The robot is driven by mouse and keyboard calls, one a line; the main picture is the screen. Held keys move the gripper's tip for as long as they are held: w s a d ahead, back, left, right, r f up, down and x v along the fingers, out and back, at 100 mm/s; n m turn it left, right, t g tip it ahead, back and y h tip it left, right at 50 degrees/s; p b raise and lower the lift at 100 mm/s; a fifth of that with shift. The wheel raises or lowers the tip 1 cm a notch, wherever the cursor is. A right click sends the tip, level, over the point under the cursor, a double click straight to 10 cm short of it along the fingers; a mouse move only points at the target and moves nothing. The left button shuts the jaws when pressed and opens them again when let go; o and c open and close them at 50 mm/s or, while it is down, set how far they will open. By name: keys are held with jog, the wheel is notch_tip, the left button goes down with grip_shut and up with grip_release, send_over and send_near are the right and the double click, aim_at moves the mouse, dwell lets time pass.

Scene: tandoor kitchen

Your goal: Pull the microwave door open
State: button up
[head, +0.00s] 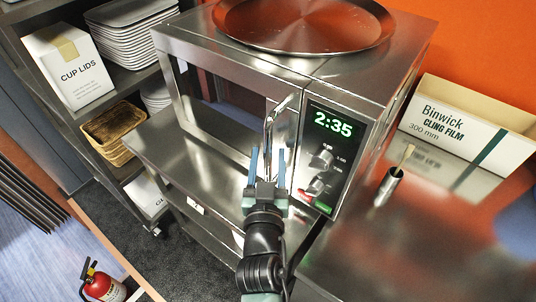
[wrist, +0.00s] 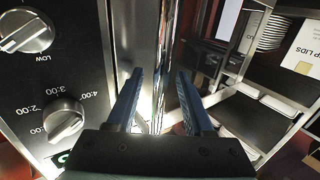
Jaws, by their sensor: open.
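The steel microwave (head: 235,60) stands on a steel shelf unit, its dark-windowed door (head: 225,105) appearing shut. The door's vertical bar handle (head: 271,126) is at the door's right edge, beside the control panel (head: 328,150) with a green 2:35 display. My gripper (head: 268,152) is open, its two blue fingers pointing at the lower part of the handle. In the wrist view the gripper (wrist: 160,72) has the shiny handle bar (wrist: 166,35) running up between its fingers, with no clear contact. The lower end of the handle is hidden by my gripper in the head view.
A round steel tray (head: 305,25) lies on top of the microwave. On the right counter are a cling film box (head: 465,130) and a metal cup (head: 388,186) holding a utensil. A left rack holds a cup lids box (head: 68,65). A fire extinguisher (head: 103,284) stands at lower left.

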jog(key=shift+w, duration=0.1)
grip_shut()
dwell(1.4)
